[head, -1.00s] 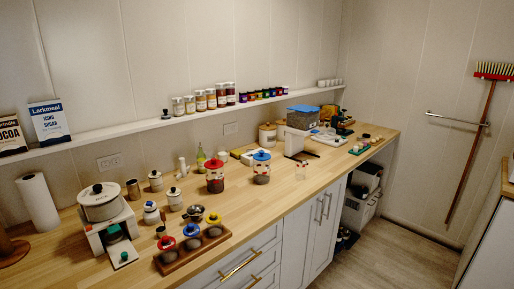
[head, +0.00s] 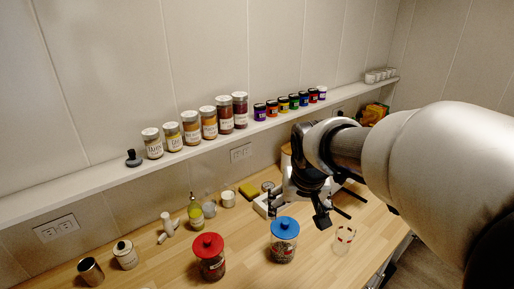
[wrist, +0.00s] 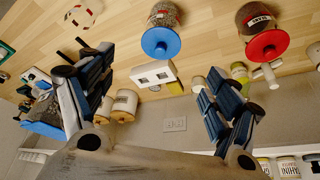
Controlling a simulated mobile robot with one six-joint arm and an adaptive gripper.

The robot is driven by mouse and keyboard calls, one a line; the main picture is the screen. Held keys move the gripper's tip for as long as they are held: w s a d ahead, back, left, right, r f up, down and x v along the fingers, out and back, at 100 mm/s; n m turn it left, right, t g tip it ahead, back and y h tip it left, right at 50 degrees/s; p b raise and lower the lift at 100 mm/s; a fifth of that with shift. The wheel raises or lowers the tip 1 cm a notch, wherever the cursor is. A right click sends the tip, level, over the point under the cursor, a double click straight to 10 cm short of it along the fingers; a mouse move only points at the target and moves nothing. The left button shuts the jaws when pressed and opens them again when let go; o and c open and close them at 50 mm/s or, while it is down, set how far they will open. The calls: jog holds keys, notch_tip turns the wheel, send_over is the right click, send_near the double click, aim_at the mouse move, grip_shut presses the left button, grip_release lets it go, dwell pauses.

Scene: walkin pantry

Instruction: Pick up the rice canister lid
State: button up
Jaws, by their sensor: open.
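Two clear canisters stand on the counter. One has a red knobbed lid (head: 207,246), the other a blue knobbed lid (head: 285,227). Both lids are seated on their jars, and the labels are too small to read, so I cannot tell which is rice. The wrist view also shows the blue lid (wrist: 161,42) at upper centre and the red lid (wrist: 268,46) at upper right. My gripper (head: 338,208) is open and empty, above the counter to the right of the blue-lidded canister. In the wrist view its fingers (wrist: 152,75) are spread wide, apart from both lids.
A glass tumbler (head: 343,240) stands right of the blue-lidded canister. A green bottle (head: 196,214), a white cup (head: 228,198) and a lidded white jar (head: 125,255) stand left and behind. A wall shelf (head: 185,158) with several spice jars runs above. Bare wood lies between the canisters.

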jog(key=shift+o, duration=1.2)
jog(key=w, duration=0.1)
jog(key=w+p, duration=0.1)
jog(key=shift+w+a+r, duration=0.1)
jog(key=shift+w+a, duration=0.1)
jog(key=shift+w, duration=0.15)
jog(key=b, duration=0.5)
send_near(286, 222)
jog(key=x, duration=1)
jog(key=shift+w+f, duration=0.15)
jog(key=shift+f, duration=0.05)
jog(key=shift+r, duration=0.1)
jog(key=c, duration=1.1)
